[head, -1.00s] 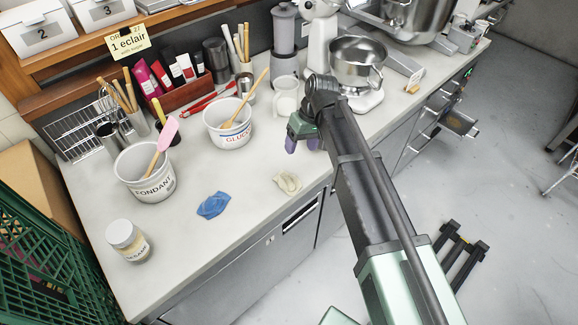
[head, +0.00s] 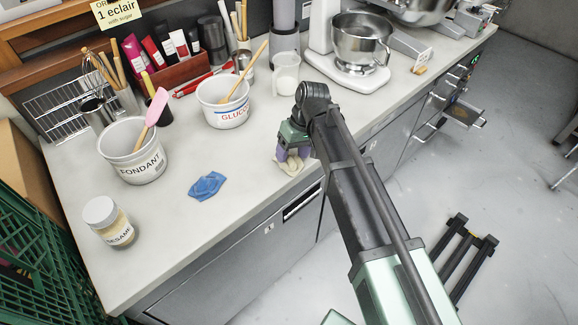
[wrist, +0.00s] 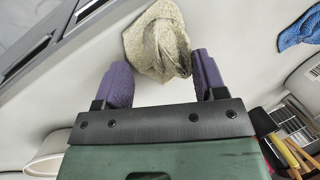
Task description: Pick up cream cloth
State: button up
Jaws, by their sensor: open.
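The cream cloth (wrist: 157,42) lies crumpled on the worktop near its front edge. In the head view the cloth (head: 290,166) is partly hidden behind my gripper (head: 293,155). In the wrist view my gripper (wrist: 163,78) is open, its two purple fingers apart. The cloth's near part lies just beyond and between the fingertips, and most of it extends past them. I cannot tell whether the fingers touch it.
A blue cloth (head: 206,186) lies to the left. A white jug (head: 286,75) and a mixer (head: 349,65) stand behind. The worktop around the cream cloth is clear.

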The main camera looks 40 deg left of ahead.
aim_at(293, 152)
jog(key=c, duration=0.8)
jog(key=shift+o, duration=0.2)
notch_tip(293, 152, up, 20)
jog(key=p, duration=2)
jog(key=shift+r+p, duration=0.15)
jog(key=shift+p, duration=0.2)
